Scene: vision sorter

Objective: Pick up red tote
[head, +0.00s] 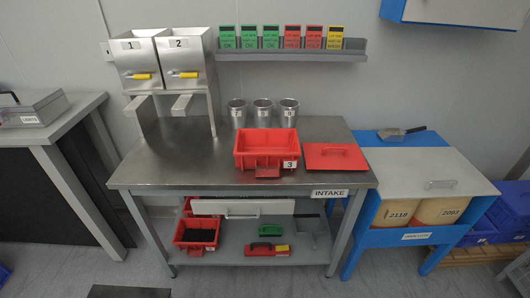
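A red tote (265,161) stands upright near the front middle of the steel table, with a white label "3" at its front right corner. It looks empty. A flat red lid (324,165) with a handle lies on the table just right of it. A second red tote (187,244) with dark contents is on the lower shelf, at the left. Part of another red thing (187,207) shows behind that tote, mostly hidden by the table. Neither of my grippers is in view.
Three metal cups (262,113) stand behind the tote. Two numbered hoppers (165,55) rise at the table's back left. The steel table (160,165) is clear left of the tote. A white drawer (243,207) hangs below; a blue-framed bin stand (430,170) adjoins at right.

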